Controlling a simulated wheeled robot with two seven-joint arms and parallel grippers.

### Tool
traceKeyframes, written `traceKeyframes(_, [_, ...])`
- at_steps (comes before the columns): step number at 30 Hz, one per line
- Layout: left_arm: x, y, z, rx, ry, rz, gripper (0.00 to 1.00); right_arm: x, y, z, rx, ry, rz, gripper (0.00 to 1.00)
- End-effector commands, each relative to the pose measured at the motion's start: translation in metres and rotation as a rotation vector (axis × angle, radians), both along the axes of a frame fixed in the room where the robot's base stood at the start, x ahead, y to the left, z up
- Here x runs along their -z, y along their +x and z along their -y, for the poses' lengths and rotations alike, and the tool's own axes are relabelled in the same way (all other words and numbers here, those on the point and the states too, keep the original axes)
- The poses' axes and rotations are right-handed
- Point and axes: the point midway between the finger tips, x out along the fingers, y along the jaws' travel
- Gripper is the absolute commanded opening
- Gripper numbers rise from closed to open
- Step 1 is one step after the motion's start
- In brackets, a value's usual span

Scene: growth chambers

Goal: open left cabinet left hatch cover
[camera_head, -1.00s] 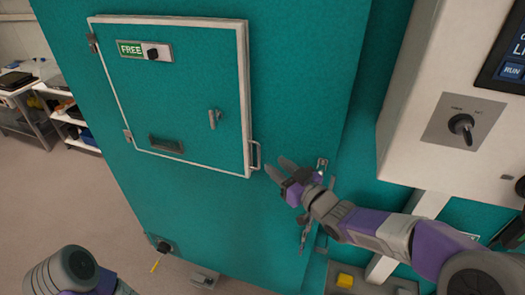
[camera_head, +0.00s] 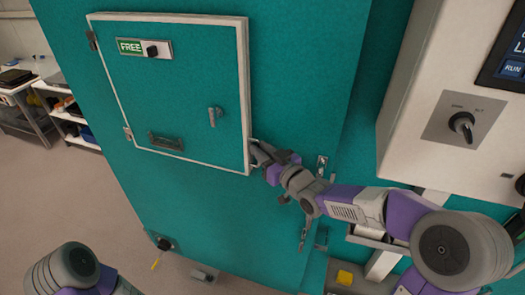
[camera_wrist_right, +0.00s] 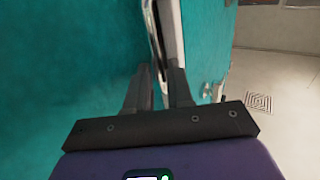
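The teal hatch cover (camera_head: 185,95) with its white frame is closed flat on the left cabinet (camera_head: 300,90). A green FREE sign and a dark knob (camera_head: 152,50) sit near its top, and a small latch lever (camera_head: 214,117) at its right. My right gripper (camera_head: 258,153) is at the pale handle on the cover's lower right edge and hides most of it. In the right wrist view the handle (camera_wrist_right: 156,45) runs down between the two dark fingers (camera_wrist_right: 160,82), which stand apart; contact is unclear. My left arm shows at the lower left, its gripper outside the picture.
A white control box (camera_head: 430,80) with a rotary switch (camera_head: 462,124) stands to the right. A yellow button (camera_head: 345,277) is below my right arm. Shelving (camera_head: 65,110) and open floor (camera_head: 70,200) lie at the left.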

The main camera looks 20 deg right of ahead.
Motion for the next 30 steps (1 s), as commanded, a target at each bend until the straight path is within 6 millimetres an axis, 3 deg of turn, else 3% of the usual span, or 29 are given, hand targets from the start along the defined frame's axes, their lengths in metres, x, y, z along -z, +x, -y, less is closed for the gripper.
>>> traceKeyframes(1, [0.0, 0.0, 0.0, 0.0, 0.0, 0.0, 0.43, 0.0, -0.0001, 0.0, 0.0, 0.0, 0.0, 0.13])
traceKeyframes(4, [0.0, 0.0001, 0.0, 0.0, 0.0, 0.0, 0.43, 0.0, -0.0002, 0.0001, 0.0, 0.0, 0.0, 0.0])
traceKeyframes(30, [0.0, 0.0001, 0.0, 0.0, 0.0, 0.0, 0.43, 0.0, -0.0002, 0.0002, 0.0, 0.0, 0.0, 0.0])
